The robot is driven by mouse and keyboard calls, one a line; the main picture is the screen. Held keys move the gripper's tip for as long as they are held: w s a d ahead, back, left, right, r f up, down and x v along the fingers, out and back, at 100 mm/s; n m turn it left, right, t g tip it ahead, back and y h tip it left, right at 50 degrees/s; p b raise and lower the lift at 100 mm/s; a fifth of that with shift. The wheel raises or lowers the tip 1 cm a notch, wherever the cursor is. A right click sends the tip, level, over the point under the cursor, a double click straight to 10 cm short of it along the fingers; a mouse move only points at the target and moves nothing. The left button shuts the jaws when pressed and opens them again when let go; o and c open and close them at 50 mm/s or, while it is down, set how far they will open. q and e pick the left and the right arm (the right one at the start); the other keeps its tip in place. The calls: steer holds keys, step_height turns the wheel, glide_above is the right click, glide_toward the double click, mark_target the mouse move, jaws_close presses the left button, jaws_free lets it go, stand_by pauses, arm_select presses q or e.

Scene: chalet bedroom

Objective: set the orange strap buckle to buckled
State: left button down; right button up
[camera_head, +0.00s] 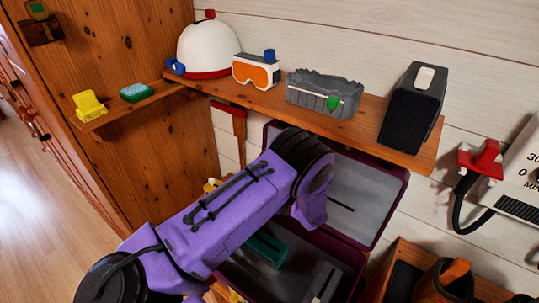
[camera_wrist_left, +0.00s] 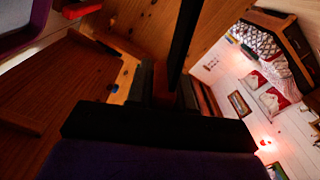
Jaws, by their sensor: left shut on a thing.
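My left arm (camera_head: 225,215) crosses the head view from the lower left and hides its own gripper there. In the left wrist view my left gripper (camera_wrist_left: 168,75) shows dark in shadow. It is shut on a small brown-orange piece (camera_wrist_left: 163,88), too dark to identify surely as the orange strap buckle. In the head view an orange tab (camera_head: 457,270) sits on a dark curved item at the lower right. I cannot tell whether it is the strap buckle or whether it is buckled. My right gripper is not in view.
A wall shelf (camera_head: 405,150) holds a white helmet (camera_head: 207,50), orange-lensed goggles (camera_head: 257,74), a grey item with a green toggle (camera_head: 322,92) and a dark boot-like item (camera_head: 412,110). Below, a maroon case (camera_head: 385,192) stands open behind my arm. A red clip (camera_head: 483,160) is at right.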

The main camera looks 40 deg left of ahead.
arm_select(q)
steer(key=shift+s+d+f+n, duration=0.1)
steer(key=shift+s+f+n, duration=0.3)
steer(key=shift+s, duration=0.4)
steer(key=shift+s+d+f+n, duration=0.1)
steer(key=shift+s+f+n, duration=0.15)
steer(key=shift+s+f, duration=0.35)
steer(key=shift+s+d+f+n, duration=0.1)
steer(key=shift+s+f+n, duration=0.2)
steer(key=shift+s, duration=0.65)
steer(key=c, duration=1.1)
jaws_free()
steer(key=d+b, duration=0.1)
steer(key=d, duration=0.2)
steer(key=d+b, duration=0.1)
steer(key=d, duration=0.3)
steer(key=w+d+b, duration=0.1)
steer(key=d, duration=0.2)
steer(key=shift+w+d+b, duration=0.1)
steer(key=shift+d+b, duration=0.1)
steer(key=shift+b, duration=0.2)
